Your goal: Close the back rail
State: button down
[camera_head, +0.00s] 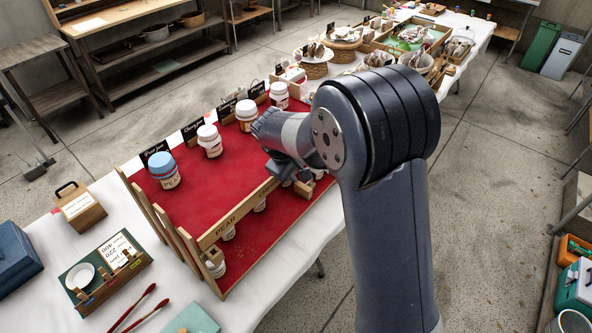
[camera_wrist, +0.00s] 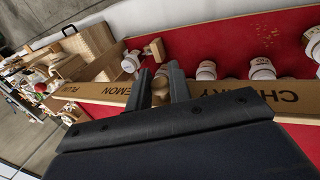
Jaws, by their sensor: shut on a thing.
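The wooden rail (camera_head: 238,212) runs along the near side of the red display board (camera_head: 200,180), with PEAR lettered on its left part. In the wrist view the rail (camera_wrist: 220,95) also carries CHERRY, LEMON and PLUM. My gripper (camera_wrist: 161,76) is shut on a round wooden knob (camera_wrist: 160,83) at the rail, one dark finger on each side. In the head view my arm and wrist hide the fingertips and the rail's right part. Whether the rail is latched at its ends cannot be seen.
Behind the rail stand a blue-lidded jar (camera_head: 165,172) and several white-lidded jars (camera_head: 210,142) by black name cards. More jars (camera_head: 213,264) show below the rail. A wooden box (camera_head: 80,207), a green tray (camera_head: 108,268) and red brushes (camera_head: 133,308) lie at left.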

dwell(0.3)
jog(key=c, duration=1.4)
grip_release()
jog(key=b+v, duration=0.2)
jog(key=v, duration=0.8)
jog(key=shift+s+a+r, duration=0.1)
jog(key=shift+a+r, duration=0.05)
jog(key=shift+r, duration=0.2)
jog(key=p+x, duration=0.2)
jog(key=x, duration=0.8)
jog(key=shift+f, duration=0.2)
jog(key=shift+d+f, duration=0.2)
